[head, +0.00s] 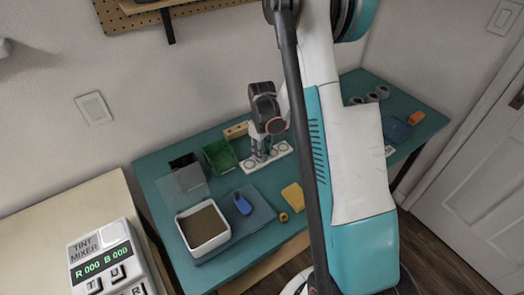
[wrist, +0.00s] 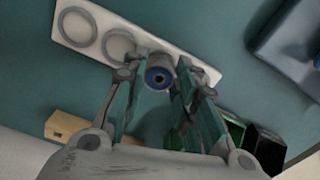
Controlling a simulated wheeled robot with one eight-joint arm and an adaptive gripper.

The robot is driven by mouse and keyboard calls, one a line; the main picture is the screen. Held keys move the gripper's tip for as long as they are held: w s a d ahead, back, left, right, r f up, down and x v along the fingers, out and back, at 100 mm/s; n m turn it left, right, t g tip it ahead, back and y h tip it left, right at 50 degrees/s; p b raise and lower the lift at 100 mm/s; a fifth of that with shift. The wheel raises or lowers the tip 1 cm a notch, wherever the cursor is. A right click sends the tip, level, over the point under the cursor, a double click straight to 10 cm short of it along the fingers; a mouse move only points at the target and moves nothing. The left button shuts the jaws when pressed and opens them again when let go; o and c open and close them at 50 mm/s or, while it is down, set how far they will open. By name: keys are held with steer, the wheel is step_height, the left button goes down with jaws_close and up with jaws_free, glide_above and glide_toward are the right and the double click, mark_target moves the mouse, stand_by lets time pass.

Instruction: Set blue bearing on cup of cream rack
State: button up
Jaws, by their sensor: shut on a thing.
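The blue bearing (wrist: 158,78), a small ring with a grey rim and dark centre, is pinched between the fingertips of my gripper (wrist: 157,73) in the wrist view. The cream rack (wrist: 96,37) is a long pale bar with round cups, two of them plain to see on its left part. The bearing overlaps the rack's right part in the wrist view, and any cup behind it is hidden. In the head view my gripper (head: 261,150) points down at the cream rack (head: 279,155); the bearing cannot be made out there. Whether bearing and rack touch is unclear.
Beside the rack are a green bin (head: 220,156), a black bin (head: 184,161) and a wooden block (head: 236,130). A white tub (head: 203,245), a blue object (head: 243,205) and a yellow block (head: 292,196) stand nearer. An orange block (head: 415,118) lies far right.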

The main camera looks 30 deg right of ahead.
steer(key=shift+f+b, duration=0.8)
steer(key=shift+b, duration=0.3)
stand_by(2.1)
steer(key=shift+s+f, duration=0.15)
stand_by(0.6)
steer(key=o, duration=1)
steer(key=shift+o, duration=0.4)
steer(key=o, duration=0.4)
steer(key=shift+r+p, duration=1.8)
steer(key=shift+r, duration=1.7)
